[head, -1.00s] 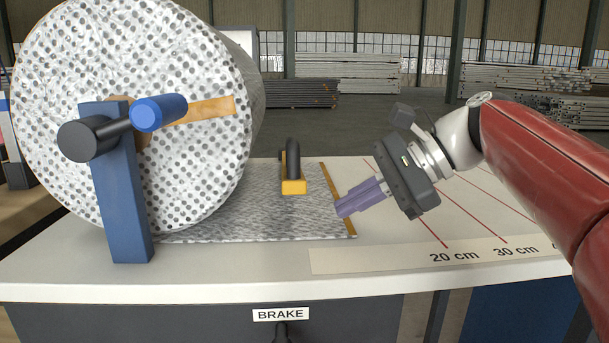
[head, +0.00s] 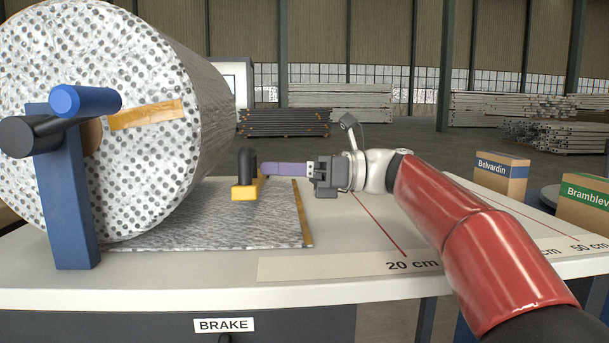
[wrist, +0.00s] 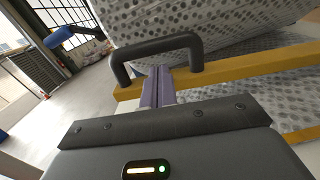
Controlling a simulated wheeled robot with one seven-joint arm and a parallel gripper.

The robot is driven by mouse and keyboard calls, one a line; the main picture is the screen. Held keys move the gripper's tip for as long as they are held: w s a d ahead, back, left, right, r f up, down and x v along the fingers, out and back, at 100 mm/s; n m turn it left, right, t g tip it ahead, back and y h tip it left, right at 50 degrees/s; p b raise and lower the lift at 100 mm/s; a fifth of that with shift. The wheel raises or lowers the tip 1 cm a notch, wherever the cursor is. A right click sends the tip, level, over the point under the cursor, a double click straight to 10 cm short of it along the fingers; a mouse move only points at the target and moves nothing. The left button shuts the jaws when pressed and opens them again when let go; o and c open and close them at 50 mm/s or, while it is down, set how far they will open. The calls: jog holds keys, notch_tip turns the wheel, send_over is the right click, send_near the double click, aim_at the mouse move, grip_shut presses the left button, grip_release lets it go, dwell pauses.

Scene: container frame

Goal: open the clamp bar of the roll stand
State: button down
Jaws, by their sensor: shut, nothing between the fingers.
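The clamp bar (head: 244,192) is yellow with a black arched handle (head: 245,165). It lies across the spotted sheet in front of the roll. The bar (wrist: 255,66) and its handle (wrist: 155,47) also show in the wrist view. My gripper (head: 266,168) is level, just right of the handle, with its purple fingers shut and empty. In the wrist view my fingertips (wrist: 157,70) appear within the outline of the handle's arch. I cannot tell whether they touch it. The roll stand (head: 67,200) has a blue post carrying the large spotted roll (head: 150,180).
A blue-gripped crank (head: 85,100) sticks out at the roll's front. The sheet (head: 215,225) ends at a gold strip (head: 303,215). A ruler strip (head: 340,265) lies along the white table's front edge. Boxes (head: 500,178) stand at the right. A BRAKE label (head: 223,325) is below.

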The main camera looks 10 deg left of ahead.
jog(key=shift+x, duration=0.8)
jog(key=shift+r, duration=0.1)
